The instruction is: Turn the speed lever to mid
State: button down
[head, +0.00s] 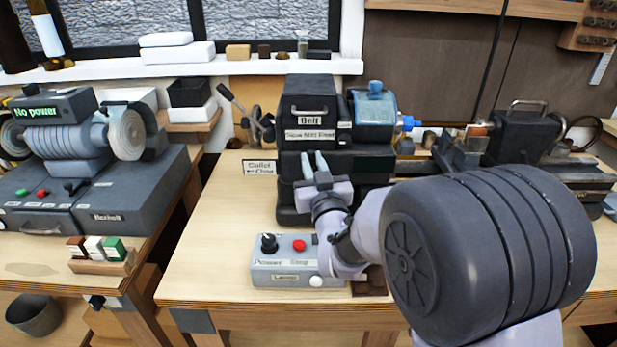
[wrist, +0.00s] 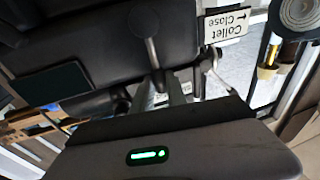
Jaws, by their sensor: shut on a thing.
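My gripper (head: 314,164) is in front of the dark headstock (head: 305,110) of the lathe, its two pale fingers pointing up at the lower front.
A "Collet Close" sign (head: 259,168) stands left of the gripper. A grey control box (head: 294,276) with a black knob and red button stands below. Bare bench lies to the left.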

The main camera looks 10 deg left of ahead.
jog(key=shift+d, duration=0.1)
jog(key=shift+f, duration=0.1)
dwell(0.3)
jog(key=c, duration=1.3)
grip_release()
jog(key=shift+c, duration=0.2)
jog(key=shift+b, duration=0.3)
